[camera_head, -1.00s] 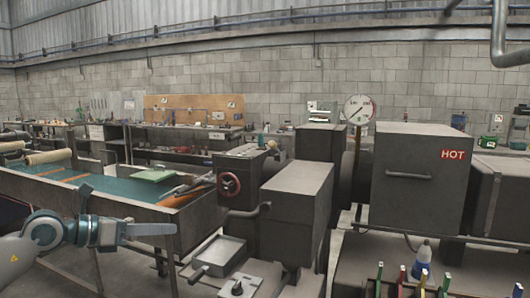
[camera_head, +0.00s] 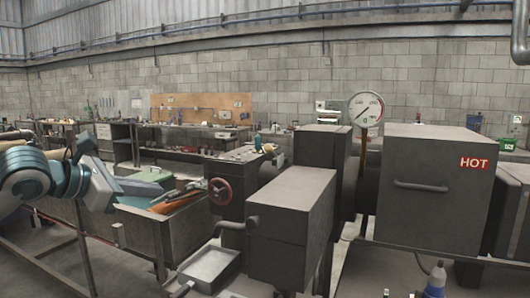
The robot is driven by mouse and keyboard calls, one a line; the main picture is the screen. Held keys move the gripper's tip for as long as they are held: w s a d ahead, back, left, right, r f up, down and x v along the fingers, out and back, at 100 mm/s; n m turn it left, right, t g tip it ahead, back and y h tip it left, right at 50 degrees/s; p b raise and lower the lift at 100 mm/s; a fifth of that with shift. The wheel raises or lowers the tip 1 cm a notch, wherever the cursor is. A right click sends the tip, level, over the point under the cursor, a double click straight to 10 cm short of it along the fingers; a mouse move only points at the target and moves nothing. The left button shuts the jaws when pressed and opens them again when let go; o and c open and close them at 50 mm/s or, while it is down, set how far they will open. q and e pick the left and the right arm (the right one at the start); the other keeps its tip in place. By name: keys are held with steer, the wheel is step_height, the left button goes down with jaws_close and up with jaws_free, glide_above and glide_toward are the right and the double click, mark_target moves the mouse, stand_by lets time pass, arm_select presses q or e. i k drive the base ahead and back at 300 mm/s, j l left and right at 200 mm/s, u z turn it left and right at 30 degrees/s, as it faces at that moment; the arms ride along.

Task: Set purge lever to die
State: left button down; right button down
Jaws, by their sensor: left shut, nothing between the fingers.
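I cannot tell for certain which part is the purge lever. A bent dark bar (camera_head: 232,226) with a rounded end sticks out at the left of a big dark box (camera_head: 290,215), above a shallow metal tray (camera_head: 210,265). A red-rimmed handwheel (camera_head: 220,191) sits on the machine just above that bar. My left gripper (camera_head: 112,186) is at the left, in front of the bench with the green block. It is shut and empty, well left of the handwheel and the bar, touching neither. My right gripper is not in view.
A dark box marked HOT (camera_head: 430,185) stands at the right, with a round gauge (camera_head: 366,108) beside it. A green block (camera_head: 148,188) and an orange-handled tool (camera_head: 178,201) lie on the bench at left. A bottle (camera_head: 435,280) is at bottom right.

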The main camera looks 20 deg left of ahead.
mark_target(268, 148)
steer(key=i+l, duration=0.15)
steer(key=i, duration=0.4)
steer(key=i+l, duration=0.15)
steer(key=i, duration=0.35)
